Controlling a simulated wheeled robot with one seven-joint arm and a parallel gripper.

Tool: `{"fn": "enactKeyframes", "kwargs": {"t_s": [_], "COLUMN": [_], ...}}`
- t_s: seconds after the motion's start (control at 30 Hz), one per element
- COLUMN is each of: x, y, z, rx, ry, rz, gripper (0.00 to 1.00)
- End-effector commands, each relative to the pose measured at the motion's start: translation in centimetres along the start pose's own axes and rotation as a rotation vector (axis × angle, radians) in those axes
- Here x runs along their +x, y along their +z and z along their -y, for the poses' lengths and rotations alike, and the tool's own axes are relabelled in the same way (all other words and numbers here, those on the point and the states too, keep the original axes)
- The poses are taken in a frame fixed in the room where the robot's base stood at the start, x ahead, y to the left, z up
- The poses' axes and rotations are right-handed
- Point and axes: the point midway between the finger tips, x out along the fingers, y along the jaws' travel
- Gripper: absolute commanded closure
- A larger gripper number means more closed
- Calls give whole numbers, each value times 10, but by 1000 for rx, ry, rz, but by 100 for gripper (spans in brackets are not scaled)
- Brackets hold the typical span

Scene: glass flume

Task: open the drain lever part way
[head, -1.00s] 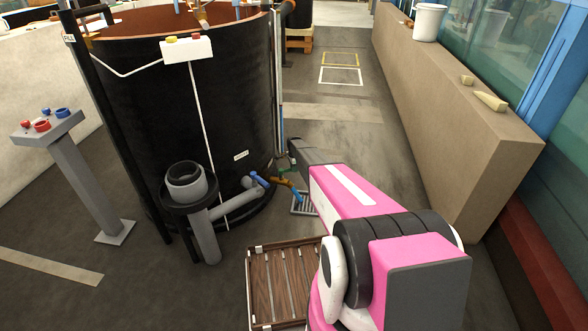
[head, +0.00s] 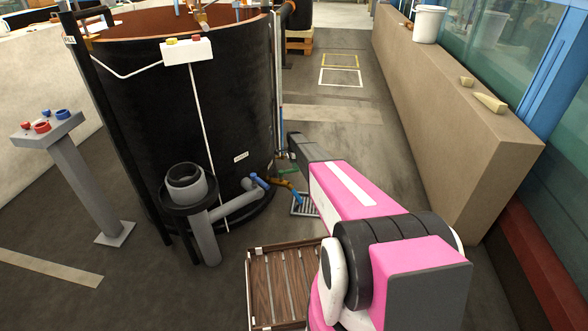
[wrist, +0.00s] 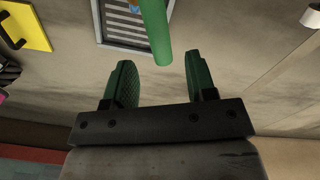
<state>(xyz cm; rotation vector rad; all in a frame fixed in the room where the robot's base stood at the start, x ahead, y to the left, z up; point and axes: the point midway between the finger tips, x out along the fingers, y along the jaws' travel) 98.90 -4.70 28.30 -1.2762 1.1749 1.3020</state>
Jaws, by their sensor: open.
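A green bar with a rounded end, apparently the drain lever (wrist: 154,28), comes down from the top of the wrist view. My gripper (wrist: 159,62) is open, its two green fingers apart. The bar's end lies between the fingertips in the picture, nearer the right one, with a gap to each; how their depths compare is unclear. In the head view a small green piece (head: 287,170) shows beside a brass-coloured pipe (head: 284,184) at the foot of the black tank (head: 190,100). My arm covers the gripper there.
A floor grate (head: 303,206) lies under the pipe and also shows in the wrist view (wrist: 128,35). A blue handle (head: 259,181) sits on the grey pipe. A slatted wooden crate (head: 272,285) stands in front. A beige wall (head: 450,120) runs along the right, with open floor between.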

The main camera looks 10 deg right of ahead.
Motion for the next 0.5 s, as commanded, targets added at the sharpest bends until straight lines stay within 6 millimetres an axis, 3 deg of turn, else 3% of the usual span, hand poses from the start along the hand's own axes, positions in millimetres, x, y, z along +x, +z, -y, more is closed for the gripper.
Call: {"fn": "enactKeyframes", "kwargs": {"t_s": [0.23, 0.5], "x": [-47, -61], "y": [0, 0], "z": [-1, 0], "rx": [0, 0], "ry": [-2, 1], "rz": [0, 0], "gripper": [49, 49]}}
